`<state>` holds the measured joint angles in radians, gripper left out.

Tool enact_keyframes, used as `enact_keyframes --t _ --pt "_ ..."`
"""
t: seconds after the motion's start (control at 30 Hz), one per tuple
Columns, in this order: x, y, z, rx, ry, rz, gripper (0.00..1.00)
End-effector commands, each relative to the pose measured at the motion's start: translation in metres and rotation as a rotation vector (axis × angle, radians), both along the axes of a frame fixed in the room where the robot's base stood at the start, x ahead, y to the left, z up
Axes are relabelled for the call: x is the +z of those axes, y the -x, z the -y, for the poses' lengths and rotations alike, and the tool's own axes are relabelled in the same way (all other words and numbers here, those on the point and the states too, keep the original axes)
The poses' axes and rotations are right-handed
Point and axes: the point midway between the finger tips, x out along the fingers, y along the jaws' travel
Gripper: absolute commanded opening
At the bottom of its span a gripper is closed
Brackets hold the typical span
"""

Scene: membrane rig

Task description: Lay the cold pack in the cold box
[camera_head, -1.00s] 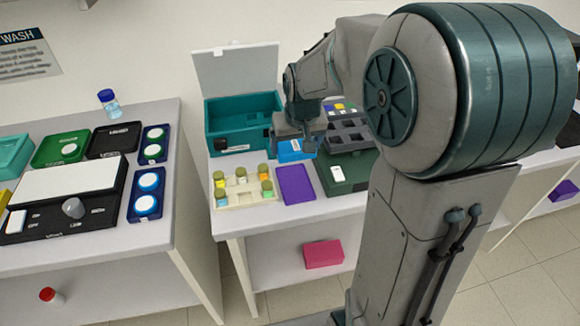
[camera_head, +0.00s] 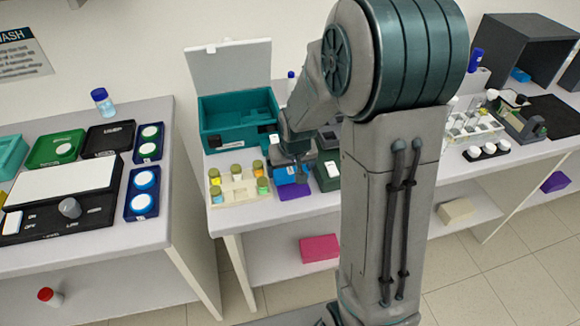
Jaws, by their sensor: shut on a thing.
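The cold box is a teal open box (camera_head: 211,143) with its pale lid raised, at the back of the middle bench. My gripper is shut on the cold pack, in front of and to the right of the box, over the purple mat (camera_head: 288,197). My wrist hides the upper part of the pack, and the fingertips are hard to make out.
A cream rack (camera_head: 240,197) of several capped vials stands in front of the box, left of my gripper. A dark green case (camera_head: 328,178) is close on the right. My arm hides much of the bench's right part.

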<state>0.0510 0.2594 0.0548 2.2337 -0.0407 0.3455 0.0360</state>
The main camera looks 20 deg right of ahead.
Motion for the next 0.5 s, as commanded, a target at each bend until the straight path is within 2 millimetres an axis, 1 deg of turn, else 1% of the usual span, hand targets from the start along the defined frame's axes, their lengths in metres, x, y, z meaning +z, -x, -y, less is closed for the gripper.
enact_keyframes --t 0.23,0.27,0.3,0.5 --pt "-0.0072 -0.0002 0.0001 0.0 0.0 0.0 0.6" --pt "-0.0062 0.0 0.0001 0.0 0.0 0.0 0.92" --pt "-0.0055 0.0001 0.0001 0.0 0.0 0.0 0.96" --pt "-0.0054 0.0001 0.0001 0.0 0.0 -0.001 0.96"
